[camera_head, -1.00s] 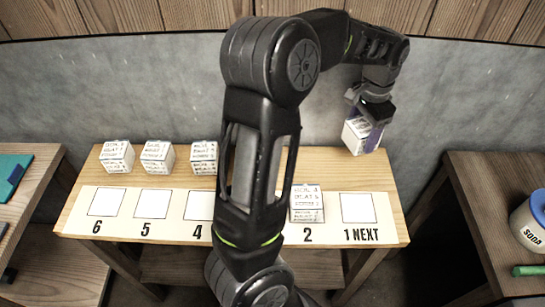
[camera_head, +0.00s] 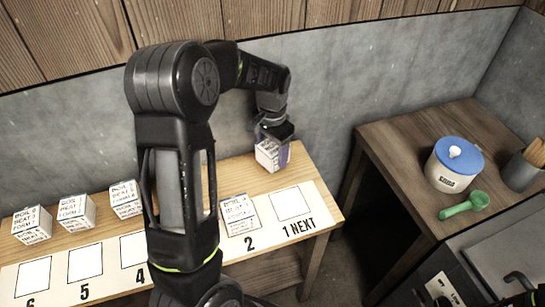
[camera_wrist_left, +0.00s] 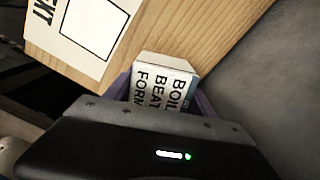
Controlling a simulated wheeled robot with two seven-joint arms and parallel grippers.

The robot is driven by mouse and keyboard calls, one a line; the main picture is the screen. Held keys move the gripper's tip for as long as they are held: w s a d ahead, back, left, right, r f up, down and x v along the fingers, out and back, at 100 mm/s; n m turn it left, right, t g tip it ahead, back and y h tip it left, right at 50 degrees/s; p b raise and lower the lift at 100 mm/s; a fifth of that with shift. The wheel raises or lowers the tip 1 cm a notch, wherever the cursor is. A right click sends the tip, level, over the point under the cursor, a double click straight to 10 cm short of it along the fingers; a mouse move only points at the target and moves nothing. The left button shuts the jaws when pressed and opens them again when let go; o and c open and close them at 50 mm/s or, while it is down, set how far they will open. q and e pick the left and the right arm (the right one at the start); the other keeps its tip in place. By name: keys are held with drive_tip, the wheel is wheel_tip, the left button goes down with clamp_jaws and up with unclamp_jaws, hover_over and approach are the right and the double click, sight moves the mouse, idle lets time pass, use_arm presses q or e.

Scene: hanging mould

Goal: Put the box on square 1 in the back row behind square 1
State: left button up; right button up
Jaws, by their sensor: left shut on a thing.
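My left gripper (camera_head: 275,152) is shut on a white printed box (camera_head: 267,155), which sits between its purple fingers. The box is at the table's back edge, behind square 1 (camera_head: 291,203), which is empty. I cannot tell whether it touches the wood. In the left wrist view the held box (camera_wrist_left: 163,85) shows its lettering, with the square's outline (camera_wrist_left: 95,28) beyond it. Another box (camera_head: 239,213) stands on square 2. Several boxes, one of them nearest my arm (camera_head: 125,198), stand in the back row at left. Square 3 is hidden by my left arm.
The grey wall (camera_head: 330,90) rises close behind the table (camera_head: 185,185). A side table (camera_head: 400,145) at right holds a soda jar (camera_head: 453,165), a green scoop (camera_head: 464,205) and a cup of sticks (camera_head: 524,168). A gap separates the tables.

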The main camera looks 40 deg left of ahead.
sight(273, 144)
use_arm(q)
drive_tip(key=shift+f, duration=1.35)
drive_tip(key=shift+f, duration=0.2)
drive_tip(key=o, duration=1.6)
drive_tip(key=shift+c, duration=0.2)
drive_tip(key=shift+r, duration=0.1)
wheel_tip(273, 144, up, 12)
drive_tip(key=shift+r+b, duration=0.15)
drive_tip(key=shift+b, duration=0.45)
